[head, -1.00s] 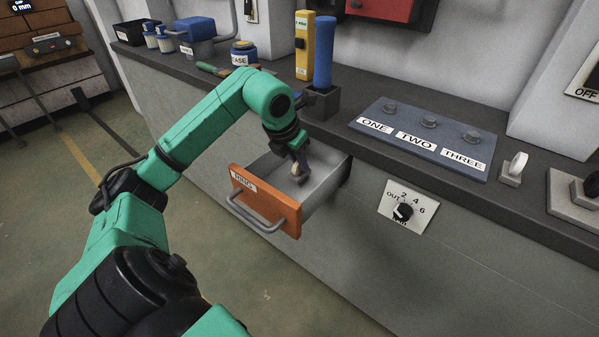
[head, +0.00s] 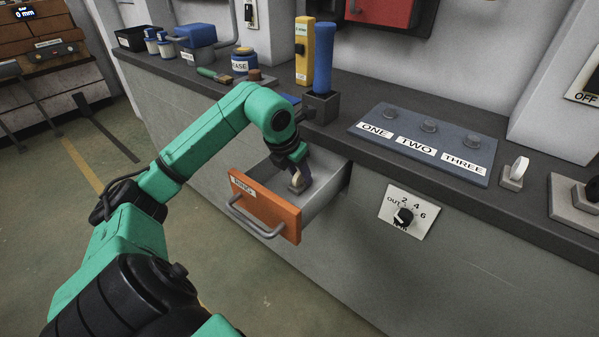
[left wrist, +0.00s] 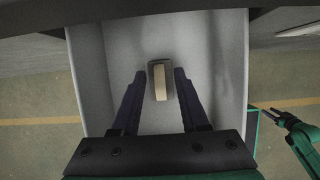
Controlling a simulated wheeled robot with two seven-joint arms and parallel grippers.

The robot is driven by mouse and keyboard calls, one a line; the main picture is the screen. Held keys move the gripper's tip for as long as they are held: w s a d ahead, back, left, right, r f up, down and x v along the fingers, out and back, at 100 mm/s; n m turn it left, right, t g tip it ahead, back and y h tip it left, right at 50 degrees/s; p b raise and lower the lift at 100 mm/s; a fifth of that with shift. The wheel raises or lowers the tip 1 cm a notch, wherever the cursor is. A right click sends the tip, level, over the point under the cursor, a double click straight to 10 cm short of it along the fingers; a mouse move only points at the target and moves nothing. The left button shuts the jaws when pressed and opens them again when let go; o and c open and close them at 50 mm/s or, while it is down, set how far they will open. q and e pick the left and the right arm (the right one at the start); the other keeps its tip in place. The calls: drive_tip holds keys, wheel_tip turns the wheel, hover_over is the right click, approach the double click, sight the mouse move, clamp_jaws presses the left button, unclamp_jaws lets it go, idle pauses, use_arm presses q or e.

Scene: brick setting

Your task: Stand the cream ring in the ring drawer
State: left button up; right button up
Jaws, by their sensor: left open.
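The cream ring (left wrist: 160,82) stands on edge on the grey floor of the open ring drawer (head: 265,208), which has an orange front and a bar handle. In the head view the ring (head: 297,181) shows just below my left gripper (head: 298,167). In the left wrist view my left gripper (left wrist: 160,73) is open, with one dark finger on each side of the ring and a gap visible at both sides. A green and dark arm of mine shows at the right edge of that view; its jaws are too small to read.
The drawer walls (left wrist: 92,75) stand close around my left gripper. The counter edge overhangs behind. On the counter are a blue post in a dark block (head: 323,60), a yellow box (head: 305,50) and a labelled panel (head: 425,140). A dial plate (head: 408,212) is right of the drawer.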

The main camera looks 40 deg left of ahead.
use_arm(q)
drive_tip(key=v, duration=1.2)
use_arm(e)
drive_tip(key=shift+s+d+f, duration=0.15)
drive_tip(key=shift+s+f, duration=0.05)
drive_tip(key=shift+s, duration=0.3)
drive_tip(key=shift+s+d+f, duration=0.15)
drive_tip(key=shift+s+f, duration=0.05)
drive_tip(key=shift+s, duration=0.3)
drive_tip(key=shift+w+a, duration=0.1)
drive_tip(key=shift+a, duration=0.1)
use_arm(q)
drive_tip(key=shift+s+d, duration=0.1)
